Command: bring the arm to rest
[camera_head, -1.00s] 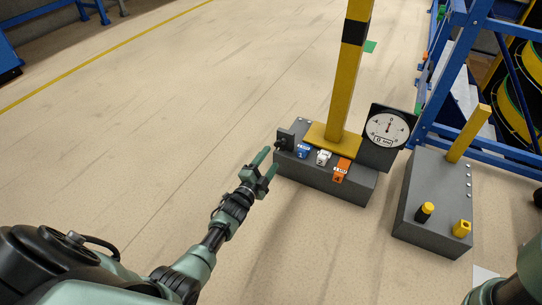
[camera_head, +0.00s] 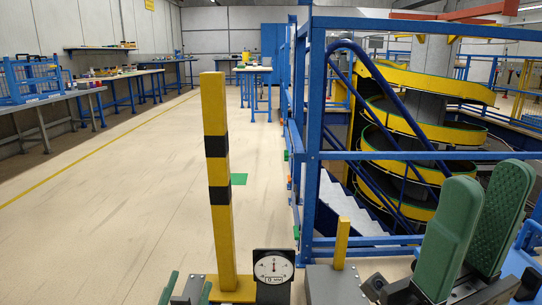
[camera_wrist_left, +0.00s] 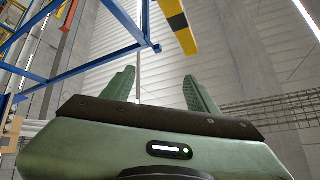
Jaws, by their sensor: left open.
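My left gripper (camera_head: 187,287) shows only by its two green fingertips at the bottom edge of the head view, beside the foot of the yellow-black post. In the left wrist view its fingers (camera_wrist_left: 160,90) stand wide apart with nothing between them. My right gripper (camera_head: 478,225) is large and close at the right of the head view, its two green fingers pointing up with a gap between them and nothing held. The rest of the left arm is out of the head view.
The yellow-black post (camera_head: 216,190) stands just beyond my left gripper, with a round dial gauge (camera_head: 273,267) to its right. A grey block with a yellow peg (camera_head: 341,243) lies farther right. Blue railing (camera_head: 310,130) fences a spiral conveyor (camera_head: 405,120). Open floor lies left.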

